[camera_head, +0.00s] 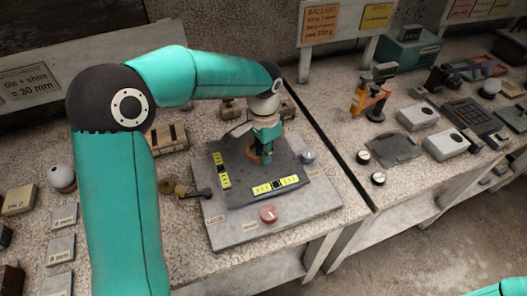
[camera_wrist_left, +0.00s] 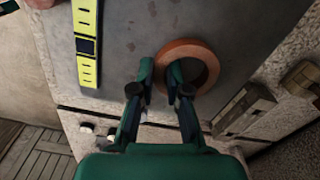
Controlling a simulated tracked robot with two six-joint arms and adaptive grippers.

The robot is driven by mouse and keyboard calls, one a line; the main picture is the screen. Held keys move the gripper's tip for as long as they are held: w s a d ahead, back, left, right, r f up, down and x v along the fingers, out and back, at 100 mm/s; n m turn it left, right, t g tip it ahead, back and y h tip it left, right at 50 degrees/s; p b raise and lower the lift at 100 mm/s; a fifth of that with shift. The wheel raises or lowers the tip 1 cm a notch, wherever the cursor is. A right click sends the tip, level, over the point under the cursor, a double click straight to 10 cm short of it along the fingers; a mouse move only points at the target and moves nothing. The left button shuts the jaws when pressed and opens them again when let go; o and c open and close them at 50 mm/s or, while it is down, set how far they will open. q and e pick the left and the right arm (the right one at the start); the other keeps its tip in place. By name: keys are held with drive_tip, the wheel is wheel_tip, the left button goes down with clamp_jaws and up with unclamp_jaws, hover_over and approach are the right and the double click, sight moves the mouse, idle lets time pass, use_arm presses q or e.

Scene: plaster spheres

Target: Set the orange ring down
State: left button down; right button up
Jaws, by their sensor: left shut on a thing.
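The orange ring (camera_wrist_left: 205,50) shows in the left wrist view over a dark grey plate (camera_wrist_left: 135,22). My left gripper (camera_wrist_left: 161,72) is shut on the near left part of the ring's wall, with one finger inside the ring and one outside. In the head view the ring (camera_head: 254,154) shows only partly, behind my left gripper (camera_head: 264,152), above the dark plate (camera_head: 238,190). I cannot tell whether the ring touches the plate. My right gripper is out of view.
Yellow-marked levels (camera_head: 276,185) and (camera_head: 221,170) lie along two edges of the plate. A red knob (camera_head: 269,214) and a grey-blue knob (camera_head: 308,156) stand on the lighter base (camera_head: 325,196).

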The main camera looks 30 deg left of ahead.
use_arm(q)
drive_tip(key=shift+f+b, duration=0.5)
drive_tip(key=shift+f, duration=0.15)
idle(0.3)
drive_tip(key=c, duration=1.1)
unclamp_jaws()
drive_tip(key=shift+r, duration=0.1)
drive_tip(key=shift+r+p, duration=1.7)
drive_tip(key=shift+r, duration=0.25)
drive_tip(key=shift+s+f, duration=0.1)
